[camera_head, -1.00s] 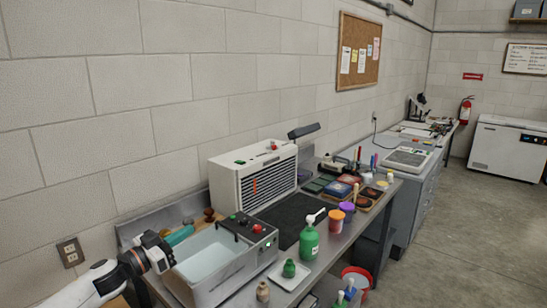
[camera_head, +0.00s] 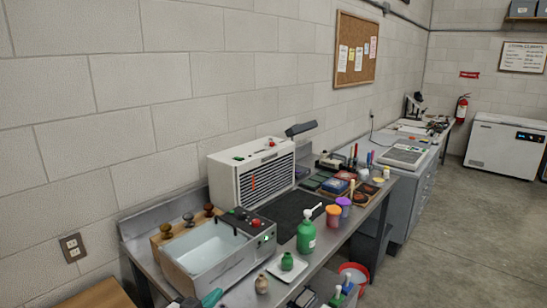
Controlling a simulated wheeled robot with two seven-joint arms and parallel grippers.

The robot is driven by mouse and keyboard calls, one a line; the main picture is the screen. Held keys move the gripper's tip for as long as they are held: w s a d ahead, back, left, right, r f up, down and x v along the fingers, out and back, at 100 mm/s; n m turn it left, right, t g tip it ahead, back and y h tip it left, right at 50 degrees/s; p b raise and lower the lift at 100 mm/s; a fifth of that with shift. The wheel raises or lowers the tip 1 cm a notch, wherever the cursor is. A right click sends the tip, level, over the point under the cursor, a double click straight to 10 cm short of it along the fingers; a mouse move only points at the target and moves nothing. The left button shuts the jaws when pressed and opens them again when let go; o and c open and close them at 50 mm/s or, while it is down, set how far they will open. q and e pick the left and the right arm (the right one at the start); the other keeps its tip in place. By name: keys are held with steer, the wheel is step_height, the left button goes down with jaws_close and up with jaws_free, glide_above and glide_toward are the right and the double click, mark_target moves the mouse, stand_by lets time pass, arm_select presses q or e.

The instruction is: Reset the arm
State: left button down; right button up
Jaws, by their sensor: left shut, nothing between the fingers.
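My left gripper (camera_head: 211,298) shows only in part at the bottom edge of the head view. Its dark body is mostly cut off and its teal fingers point to the right. They are shut and hold nothing. The gripper appears in front of the metal basin (camera_head: 211,278), below its front edge in the picture. Most of my left arm is out of view. My right gripper is not in view.
The workbench holds the water basin, a white vented unit (camera_head: 243,181), a green pump bottle (camera_head: 306,236) and small jars. A wooden surface (camera_head: 100,295) lies at lower left. A red-rimmed bucket (camera_head: 354,271) stands below the bench. Open floor lies to the right.

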arm_select(q)
steer(key=s+a+f+n+g+y, duration=0.15)
steer(key=s+f+g, duration=0.25)
steer(key=s, duration=0.8)
steer(key=s+a+f+g+y, duration=0.3)
steer(key=s+g, duration=0.1)
steer(key=s, duration=0.7)
steer(key=s+a+f+n+g+y, duration=0.1)
steer(key=s+a+f+g+y, duration=0.2)
steer(key=s, duration=0.9)
step_height(320, 180, down, 28)
steer(key=d+g+h+b, duration=0.1)
steer(key=b, duration=0.1)
steer(key=s+a+f+g+b, duration=0.1)
steer(key=s+a+f+b, duration=0.1)
steer(key=s+f, duration=1.4)
step_height(320, 180, down, 4)
steer(key=shift+s+a+f+m+g+b, duration=0.1)
steer(key=shift+s+a+m+g+b, duration=0.2)
steer(key=shift+a+m+g, duration=0.1)
